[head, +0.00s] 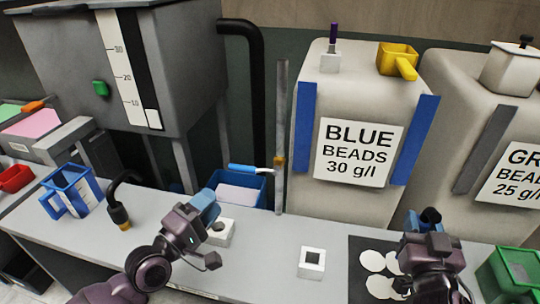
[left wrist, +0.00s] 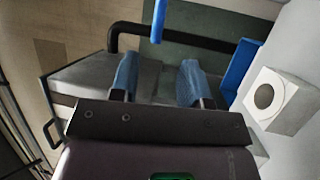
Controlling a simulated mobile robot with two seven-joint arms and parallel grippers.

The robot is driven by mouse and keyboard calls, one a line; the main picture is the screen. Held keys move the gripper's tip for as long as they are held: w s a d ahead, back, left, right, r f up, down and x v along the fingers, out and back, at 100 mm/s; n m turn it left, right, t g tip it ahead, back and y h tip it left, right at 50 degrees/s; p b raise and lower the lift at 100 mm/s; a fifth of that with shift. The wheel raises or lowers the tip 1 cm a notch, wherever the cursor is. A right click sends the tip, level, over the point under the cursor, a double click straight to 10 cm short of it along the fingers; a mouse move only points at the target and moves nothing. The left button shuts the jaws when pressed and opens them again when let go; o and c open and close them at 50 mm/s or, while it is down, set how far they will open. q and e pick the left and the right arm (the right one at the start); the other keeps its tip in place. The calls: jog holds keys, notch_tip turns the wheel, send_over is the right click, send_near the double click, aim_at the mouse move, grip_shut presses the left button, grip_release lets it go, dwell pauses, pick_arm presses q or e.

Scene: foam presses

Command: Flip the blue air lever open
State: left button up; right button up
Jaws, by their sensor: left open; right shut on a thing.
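The blue air lever (head: 248,168) sticks out to the left from a brass fitting (head: 280,162) on a thin grey vertical pipe (head: 281,120). It lies roughly level, above a blue bin. My left gripper (head: 207,203) is below and left of the lever, apart from it. In the left wrist view my left gripper (left wrist: 158,80) is open and empty, and the blue lever (left wrist: 159,20) shows beyond the gap between its fingers. My right gripper (head: 429,218) is at the right, over a black mat, shut on a small dark thing that is mostly hidden.
White blocks with holes stand on the bench, one (head: 220,232) beside my left gripper and one (head: 312,262) mid-bench. A blue jug (head: 72,190) and black hose (head: 122,195) are left. The blue-beads silo (head: 350,185) rises right of the pipe.

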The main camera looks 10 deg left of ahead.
aim_at(243, 166)
jog(key=shift+r, duration=0.2)
pick_arm(q)
jog(key=p+x, duration=0.1)
jog(key=x, duration=1.1)
jog(key=shift+r, duration=0.1)
pick_arm(e)
jog(key=shift+r, duration=0.75)
pick_arm(q)
grip_shut()
